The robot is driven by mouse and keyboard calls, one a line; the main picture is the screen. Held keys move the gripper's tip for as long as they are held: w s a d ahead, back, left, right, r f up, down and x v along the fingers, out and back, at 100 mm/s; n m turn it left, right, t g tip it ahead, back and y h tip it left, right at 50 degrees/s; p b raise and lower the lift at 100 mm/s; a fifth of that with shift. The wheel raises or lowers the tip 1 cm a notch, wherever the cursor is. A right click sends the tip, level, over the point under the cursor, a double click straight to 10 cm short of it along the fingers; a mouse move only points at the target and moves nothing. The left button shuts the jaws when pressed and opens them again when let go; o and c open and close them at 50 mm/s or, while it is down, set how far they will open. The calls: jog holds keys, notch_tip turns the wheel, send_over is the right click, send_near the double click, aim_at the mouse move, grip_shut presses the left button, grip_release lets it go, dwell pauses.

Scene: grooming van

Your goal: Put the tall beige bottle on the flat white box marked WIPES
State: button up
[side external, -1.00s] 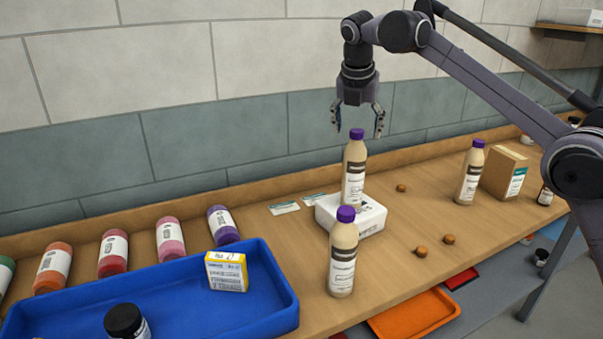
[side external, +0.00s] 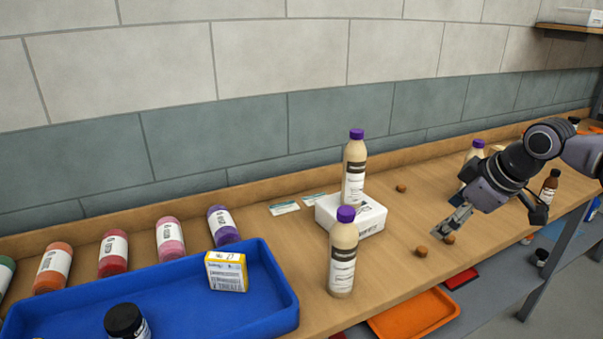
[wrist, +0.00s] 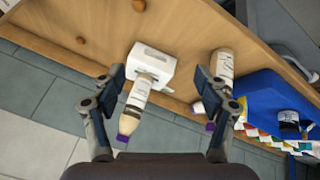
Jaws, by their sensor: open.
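A tall beige bottle with a purple cap (side external: 354,170) stands upright on the flat white box (side external: 371,222); the box's lettering is too small to read. In the wrist view the bottle (wrist: 136,104) also rises from the box (wrist: 152,62). A second beige bottle (side external: 343,262) stands on the table in front of the box. A third (side external: 475,151) stands at the right, partly hidden by my arm. My gripper (side external: 487,225) is open and empty, low over the table to the right of the box, apart from the bottles.
A blue tray (side external: 275,318) with a yellow-and-white carton (side external: 227,271) and a dark-lidded jar (side external: 125,322) is at front left. Several coloured bottles lie along the wall. Small brown pieces (side external: 421,251) lie near my gripper. A brown bottle (side external: 549,187) stands at the right.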

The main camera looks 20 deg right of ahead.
jog(key=s+f+m+t, duration=0.1)
jog(key=s+f+m, duration=0.4)
jog(key=s+f, duration=0.1)
jog(key=shift+s+f, duration=0.4)
jog(key=shift+f, duration=0.45)
